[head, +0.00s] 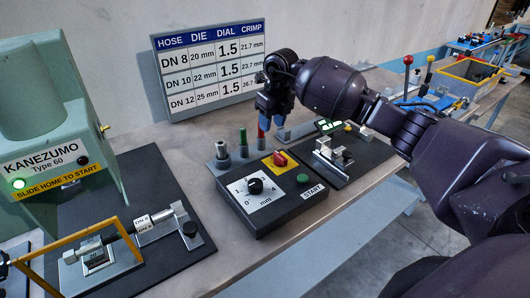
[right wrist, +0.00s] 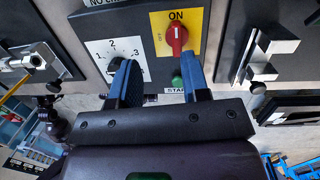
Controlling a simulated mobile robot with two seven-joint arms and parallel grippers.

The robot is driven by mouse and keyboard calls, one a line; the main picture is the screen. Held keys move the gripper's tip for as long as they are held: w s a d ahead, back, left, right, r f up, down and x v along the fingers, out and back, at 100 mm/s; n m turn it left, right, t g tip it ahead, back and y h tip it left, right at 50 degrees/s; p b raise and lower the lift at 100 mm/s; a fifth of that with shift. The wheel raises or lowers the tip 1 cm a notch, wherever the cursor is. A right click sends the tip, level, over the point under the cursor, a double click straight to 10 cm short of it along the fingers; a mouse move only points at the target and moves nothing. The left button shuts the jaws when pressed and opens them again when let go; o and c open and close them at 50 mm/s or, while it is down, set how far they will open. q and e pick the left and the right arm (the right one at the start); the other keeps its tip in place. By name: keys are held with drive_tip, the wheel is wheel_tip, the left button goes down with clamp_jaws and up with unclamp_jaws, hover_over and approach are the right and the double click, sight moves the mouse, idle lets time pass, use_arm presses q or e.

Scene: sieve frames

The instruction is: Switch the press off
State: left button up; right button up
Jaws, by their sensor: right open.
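The press (head: 45,150) stands at the left, with a lit green lamp (head: 18,183) on its front. The control box (head: 262,215) lies on the bench and bears a red rotary switch (head: 280,158) on a yellow plate. In the right wrist view the red switch (right wrist: 176,38) has its white mark towards the word ON; smaller lettering stands to its left. My right gripper (head: 272,115) is open and empty, pointing down above and behind the box. In the wrist view its blue fingers (right wrist: 158,68) are apart, with the switch beyond the right finger's tip.
The box also carries a black dial (head: 255,186) and a green START button (head: 302,179). Several upright pins (head: 243,142) stand behind it. A fixture on a black plate (head: 335,155) is at its right. A hose chart (head: 210,68) stands at the back.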

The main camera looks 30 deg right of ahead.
sight(279, 154)
drive_tip(key=shift+m+g+h, duration=0.3)
drive_tip(key=shift+g+h, duration=0.1)
drive_tip(key=shift+g, duration=0.1)
drive_tip(key=f, duration=0.3)
drive_tip(key=s+d+f, duration=0.1)
drive_tip(key=f, duration=0.3)
drive_tip(key=s+f, duration=0.1)
drive_tip(key=f, duration=0.3)
drive_tip(key=shift+d, duration=0.3)
clamp_jaws()
